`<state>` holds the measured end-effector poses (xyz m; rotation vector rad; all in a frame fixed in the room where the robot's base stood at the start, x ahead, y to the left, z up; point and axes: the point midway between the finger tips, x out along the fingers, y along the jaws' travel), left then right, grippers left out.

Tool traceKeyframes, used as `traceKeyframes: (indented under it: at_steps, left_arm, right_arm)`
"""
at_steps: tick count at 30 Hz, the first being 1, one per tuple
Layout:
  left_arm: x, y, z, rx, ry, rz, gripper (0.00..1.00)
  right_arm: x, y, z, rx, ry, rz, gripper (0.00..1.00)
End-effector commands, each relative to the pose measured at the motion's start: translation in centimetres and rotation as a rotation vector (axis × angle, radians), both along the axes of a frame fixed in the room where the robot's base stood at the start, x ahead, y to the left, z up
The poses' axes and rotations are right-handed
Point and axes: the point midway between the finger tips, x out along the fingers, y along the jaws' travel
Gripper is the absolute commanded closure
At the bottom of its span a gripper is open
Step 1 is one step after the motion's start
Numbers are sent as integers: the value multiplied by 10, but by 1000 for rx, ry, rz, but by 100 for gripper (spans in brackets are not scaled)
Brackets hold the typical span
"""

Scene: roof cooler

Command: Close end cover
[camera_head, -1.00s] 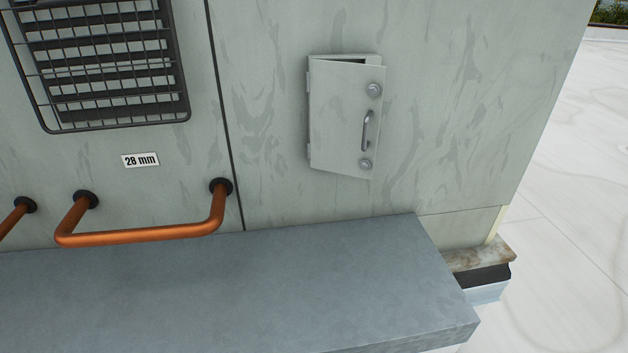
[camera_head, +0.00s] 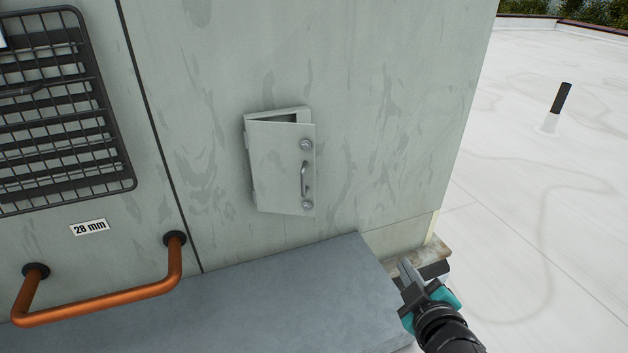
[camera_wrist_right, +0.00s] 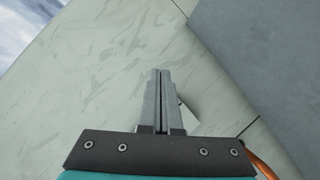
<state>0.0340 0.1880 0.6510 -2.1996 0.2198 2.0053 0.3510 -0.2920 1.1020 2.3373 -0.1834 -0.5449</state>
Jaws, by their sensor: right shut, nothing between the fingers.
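The end cover (camera_head: 278,170) is a small pale grey door on the wall, with a curved handle (camera_head: 304,180) and two round knobs on its right side. It is hinged on the left and stands slightly ajar; a dark gap shows along its top. My right gripper (camera_head: 404,266) is at the lower right of the cover, clear of it, over the right end of the grey ledge. Its fingers are together and empty, as the right wrist view (camera_wrist_right: 158,75) also shows. There the fingers hide most of the cover. My left gripper is out of view.
A grey ledge (camera_head: 240,300) juts out below the cover. A copper pipe (camera_head: 110,303) loops out of the wall at the lower left. A black wire grille (camera_head: 60,110) is at the upper left. The wall (camera_head: 400,100) around the cover is bare.

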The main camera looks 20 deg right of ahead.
Motion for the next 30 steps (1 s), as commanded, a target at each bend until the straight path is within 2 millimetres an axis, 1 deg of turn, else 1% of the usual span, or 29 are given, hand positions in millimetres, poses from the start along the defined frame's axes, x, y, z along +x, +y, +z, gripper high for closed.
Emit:
traceKeyframes:
  at_steps: [1,3,5,6,9,13,15,18,23,30]
  left_arm:
    - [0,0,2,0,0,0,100]
    - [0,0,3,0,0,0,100]
    - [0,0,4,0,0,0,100]
    - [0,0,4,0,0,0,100]
    - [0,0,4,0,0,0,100]
    - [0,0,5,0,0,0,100]
    - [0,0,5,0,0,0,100]
    - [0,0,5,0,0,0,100]
    - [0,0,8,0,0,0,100]
    - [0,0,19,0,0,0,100]
  right_arm:
    - [10,0,28,-86,-83,71,100]
    - [20,7,60,-201,-189,180,100]
    - [26,17,81,-298,-261,283,100]
    - [28,26,92,-361,-301,357,100]
    - [29,49,107,-500,-367,537,100]
    - [24,73,109,-636,-396,734,100]
    - [21,80,107,-682,-398,808,100]
    - [17,87,103,-721,-396,871,100]
    - [20,91,103,-734,-394,895,100]
    - [39,101,105,-735,-397,893,100]
